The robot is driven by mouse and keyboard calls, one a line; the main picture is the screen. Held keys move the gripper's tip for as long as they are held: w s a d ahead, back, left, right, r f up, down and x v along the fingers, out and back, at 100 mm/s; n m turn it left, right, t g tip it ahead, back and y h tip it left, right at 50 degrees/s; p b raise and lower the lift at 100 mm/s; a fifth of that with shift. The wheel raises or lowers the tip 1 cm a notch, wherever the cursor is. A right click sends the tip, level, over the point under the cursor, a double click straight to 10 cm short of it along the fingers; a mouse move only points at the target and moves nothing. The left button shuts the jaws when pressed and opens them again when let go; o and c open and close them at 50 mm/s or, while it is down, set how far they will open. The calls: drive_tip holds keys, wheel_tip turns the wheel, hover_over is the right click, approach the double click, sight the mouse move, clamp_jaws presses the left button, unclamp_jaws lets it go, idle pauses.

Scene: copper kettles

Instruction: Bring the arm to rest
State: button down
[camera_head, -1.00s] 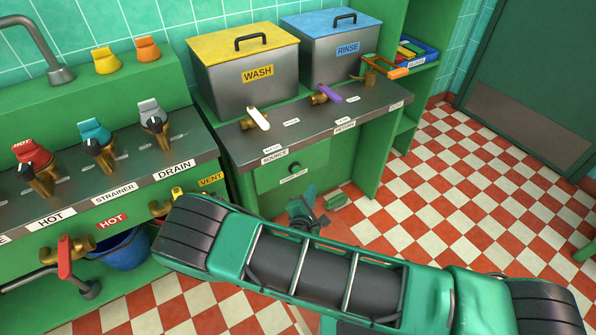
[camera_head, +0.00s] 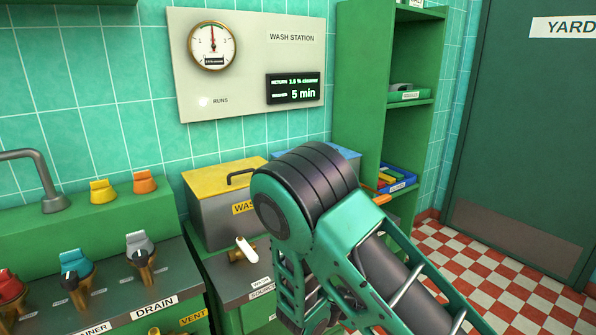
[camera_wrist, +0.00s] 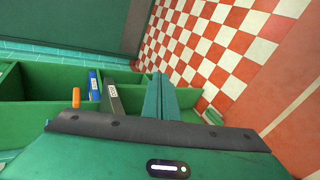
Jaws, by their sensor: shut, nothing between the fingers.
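My arm rises in front of the wash bench in the head view, bent at a thick dark joint, with its lower links running down out of the picture. My gripper (camera_wrist: 160,97) shows in the wrist view as two teal fingers lying together, shut with nothing between them. It points toward the green shelving and checked floor and looks clear of both. I cannot make out its fingers in the head view.
The yellow-lidded wash tank (camera_head: 205,212) and part of the blue-lidded rinse tank (camera_head: 343,156) stand behind my arm. Green shelves (camera_head: 363,75) stand at the back. A dark door (camera_head: 530,120) and open checked floor (camera_head: 500,275) lie to the right.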

drive_tip(key=s+d+r+m+g+y, duration=0.2)
drive_tip(key=s+d+r+m+g, duration=0.3)
drive_tip(key=d, duration=0.3)
drive_tip(key=s+d+r+m+g+y, duration=0.1)
drive_tip(key=s+d+r+m+g, duration=0.1)
drive_tip(key=s+d+r+m, duration=0.45)
drive_tip(key=s+d+r+m+y, duration=0.1)
drive_tip(key=s+r, duration=0.4)
drive_tip(key=s, duration=0.6)
drive_tip(key=s+d+r+m+y, duration=0.2)
drive_tip(key=s+r+y, duration=0.3)
drive_tip(key=s, duration=0.7)
drive_tip(key=shift+r+m+y, duration=0.25)
drive_tip(key=shift+m+y, duration=0.05)
drive_tip(key=shift+m, duration=0.55)
drive_tip(key=shift+w+f+g, duration=0.25)
drive_tip(key=shift+w+g, duration=0.05)
drive_tip(key=shift+w, duration=0.25)
